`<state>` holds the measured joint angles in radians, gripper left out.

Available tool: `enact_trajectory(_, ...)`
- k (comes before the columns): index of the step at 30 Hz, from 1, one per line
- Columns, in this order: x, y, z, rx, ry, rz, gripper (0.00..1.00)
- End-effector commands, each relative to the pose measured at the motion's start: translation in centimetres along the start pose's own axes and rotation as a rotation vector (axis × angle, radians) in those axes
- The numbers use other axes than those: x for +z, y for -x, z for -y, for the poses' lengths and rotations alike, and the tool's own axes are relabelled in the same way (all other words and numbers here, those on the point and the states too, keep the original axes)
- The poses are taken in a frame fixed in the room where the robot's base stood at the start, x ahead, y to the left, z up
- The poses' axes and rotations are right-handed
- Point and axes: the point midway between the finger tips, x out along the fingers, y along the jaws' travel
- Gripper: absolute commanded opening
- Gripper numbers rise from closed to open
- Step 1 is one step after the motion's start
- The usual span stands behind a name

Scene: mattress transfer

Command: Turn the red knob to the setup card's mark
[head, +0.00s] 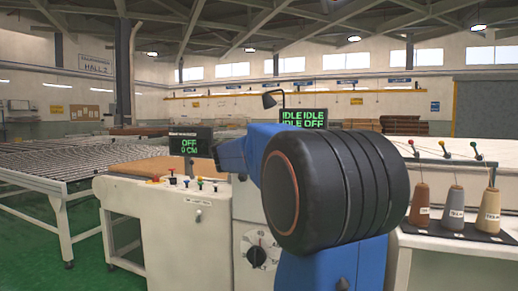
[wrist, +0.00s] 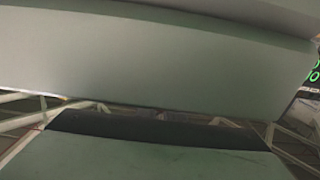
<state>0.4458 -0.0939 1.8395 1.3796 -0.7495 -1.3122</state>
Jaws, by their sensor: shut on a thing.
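No red knob can be made out clearly in either view. In the head view a black knob (head: 258,255) sits on a round white dial with marks, on the front of the pale machine (head: 170,235), just left of my arm. A small red-topped button (head: 155,179) stands at the left of the machine's top. No setup card can be made out for sure. My blue and black arm crosses the middle of the head view and hides part of the machine. I cannot make out my gripper's fingers. The wrist view is filled by large pale grey surfaces close up.
A display (head: 190,143) reads OFF and 0 CM; another (head: 303,118) reads IDLE and OFF. Several small coloured controls line the machine's top. Thread cones (head: 457,209) stand on a bench at right. A roller table (head: 70,160) lies left, with green floor beside it.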

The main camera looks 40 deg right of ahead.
Motion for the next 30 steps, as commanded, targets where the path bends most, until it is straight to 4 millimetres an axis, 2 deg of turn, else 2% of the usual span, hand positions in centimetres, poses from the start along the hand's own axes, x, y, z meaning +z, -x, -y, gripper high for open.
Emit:
enact_trajectory(11,0.1,0.0,-0.3,0.109,0.001,0.002,0.0)
enact_trajectory(30,0.2,0.8,-2.4,0.683,0.002,0.002,0.0)
